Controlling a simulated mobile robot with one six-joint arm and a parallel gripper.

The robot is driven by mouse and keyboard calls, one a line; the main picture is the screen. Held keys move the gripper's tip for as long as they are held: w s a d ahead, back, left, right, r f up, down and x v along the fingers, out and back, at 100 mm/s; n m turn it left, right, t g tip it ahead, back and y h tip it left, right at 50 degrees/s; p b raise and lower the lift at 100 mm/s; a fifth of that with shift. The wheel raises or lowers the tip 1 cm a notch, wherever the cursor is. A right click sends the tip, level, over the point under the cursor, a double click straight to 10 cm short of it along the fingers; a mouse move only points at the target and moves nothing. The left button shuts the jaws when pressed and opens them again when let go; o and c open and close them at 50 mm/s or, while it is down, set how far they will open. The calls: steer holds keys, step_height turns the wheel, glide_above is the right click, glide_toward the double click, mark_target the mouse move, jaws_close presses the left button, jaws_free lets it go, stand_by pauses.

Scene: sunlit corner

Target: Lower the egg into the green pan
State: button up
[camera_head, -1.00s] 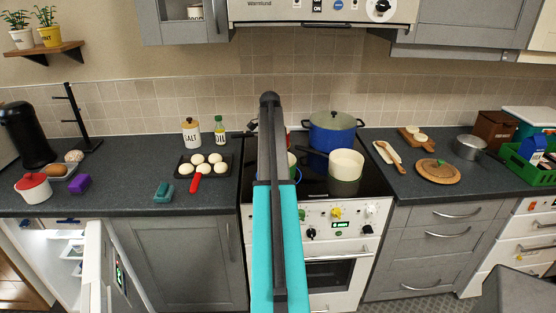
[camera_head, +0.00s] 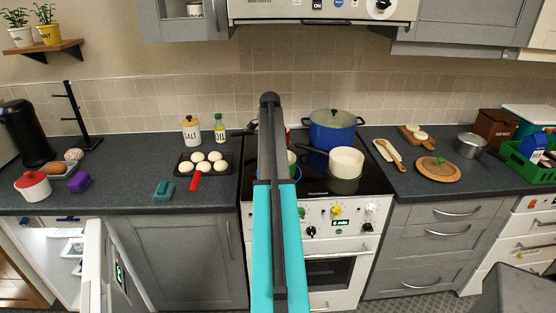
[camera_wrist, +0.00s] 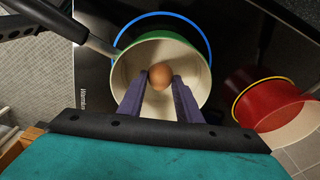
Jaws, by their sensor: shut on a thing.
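A brown egg (camera_wrist: 160,73) sits between the two purple fingers of my gripper (camera_wrist: 159,80) in the wrist view. My gripper is shut on it. The egg and fingertips appear inside the round outline of the green pan (camera_wrist: 203,62), which has a pale inside. I cannot tell how far the egg is above the pan's floor. In the head view my arm hides the gripper and egg, and only a sliver of the green pan (camera_head: 292,158) shows beside the arm.
A red pot (camera_wrist: 262,105) stands close to the pan in the wrist view. On the stove, a blue pot (camera_head: 332,133) and a pale pot (camera_head: 346,162) stand right of my arm. A black tray (camera_head: 184,158) of several white round things lies to the left.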

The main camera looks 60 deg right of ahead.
steer(key=shift+f, duration=0.1)
steer(key=o, duration=0.7)
steer(key=shift+o, duration=0.2)
step_height(320, 180, up, 14)
steer(key=w+a+b, duration=0.1)
steer(key=b, duration=0.2)
stand_by(0.3)
steer(key=shift+a+f, duration=0.1)
steer(key=shift+f, duration=0.05)
stand_by(0.4)
